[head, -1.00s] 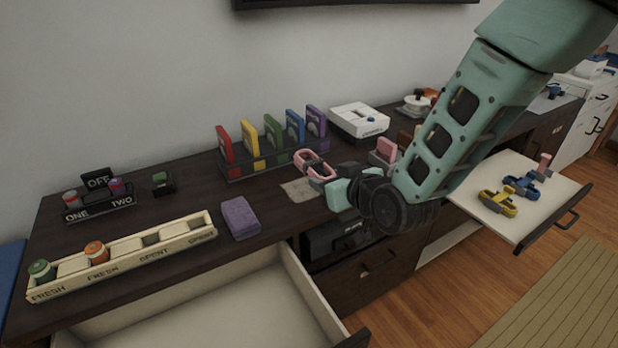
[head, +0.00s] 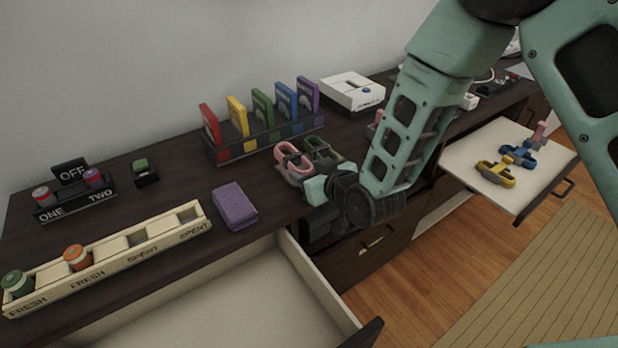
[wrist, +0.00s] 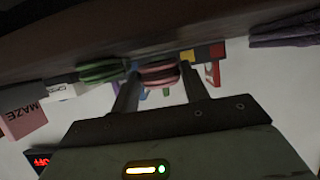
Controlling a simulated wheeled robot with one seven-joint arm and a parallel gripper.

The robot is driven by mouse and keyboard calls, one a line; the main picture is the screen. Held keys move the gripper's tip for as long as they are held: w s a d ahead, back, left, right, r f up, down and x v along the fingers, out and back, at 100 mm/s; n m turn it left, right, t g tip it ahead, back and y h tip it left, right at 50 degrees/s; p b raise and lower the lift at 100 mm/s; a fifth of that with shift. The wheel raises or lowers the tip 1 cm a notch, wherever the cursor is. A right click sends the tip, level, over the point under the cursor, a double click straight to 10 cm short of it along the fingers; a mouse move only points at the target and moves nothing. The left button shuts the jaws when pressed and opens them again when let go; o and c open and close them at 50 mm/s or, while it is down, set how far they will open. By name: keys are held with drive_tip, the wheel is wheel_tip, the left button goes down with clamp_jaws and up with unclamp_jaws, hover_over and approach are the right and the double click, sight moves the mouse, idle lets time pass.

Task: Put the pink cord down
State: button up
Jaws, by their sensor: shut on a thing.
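The pink cord (head: 291,156) is a small looped bundle at the pale mat on the dark desktop, in front of the coloured box rack. My gripper (head: 303,178) is shut on the pink cord, reaching from the right. In the wrist view the pink cord (wrist: 160,74) sits between the two fingertips, close to the desktop. I cannot tell whether it touches the surface. A green cord (head: 323,150) lies just right of the pink one and also shows in the wrist view (wrist: 100,73). My wrist hides part of the mat.
A rack (head: 262,141) of coloured boxes stands behind. An open drawer (head: 250,300) is in front. Another open drawer (head: 470,165) at right holds yellow and blue cords. A battery tray (head: 110,255) is at left.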

drive_tip(key=shift+f, duration=0.8)
drive_tip(key=shift+f, duration=0.2)
drive_tip(key=o, duration=1)
drive_tip(key=shift+r, duration=0.15)
